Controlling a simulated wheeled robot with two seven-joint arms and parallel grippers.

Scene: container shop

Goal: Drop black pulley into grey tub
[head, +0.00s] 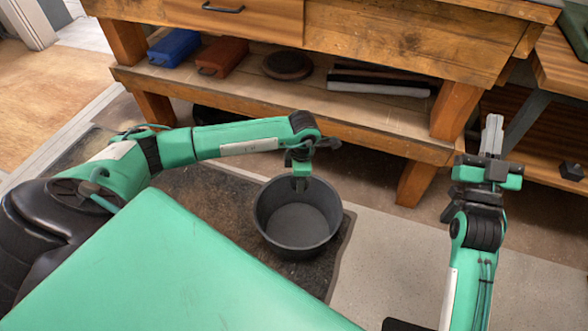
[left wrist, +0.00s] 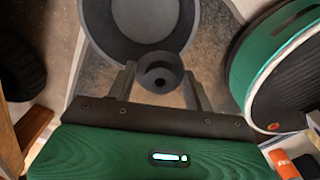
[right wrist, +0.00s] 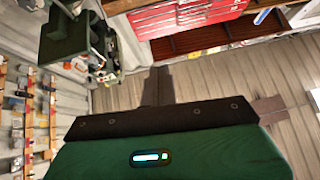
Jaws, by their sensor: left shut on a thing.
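The grey tub (head: 262,226) is a round, open, dark grey bucket standing on the floor mat in the middle of the head view. Its inside looks empty. It also shows at the top of the left wrist view (left wrist: 98,28). My left gripper (head: 300,184) points down at the tub's far side, over its opening. In the left wrist view it is shut on the black pulley (left wrist: 160,68), a small dark ring with a centre hole. The pulley is hard to make out in the head view. My right gripper (head: 492,133) is shut and empty, away to the right.
A wooden workbench (head: 400,50) stands behind the tub. Its lower shelf holds a blue box (head: 175,47), a red-brown box (head: 222,56) and a dark disc (head: 288,65). A small black object (head: 571,171) lies far right. Pale floor (head: 400,250) right of the tub is clear.

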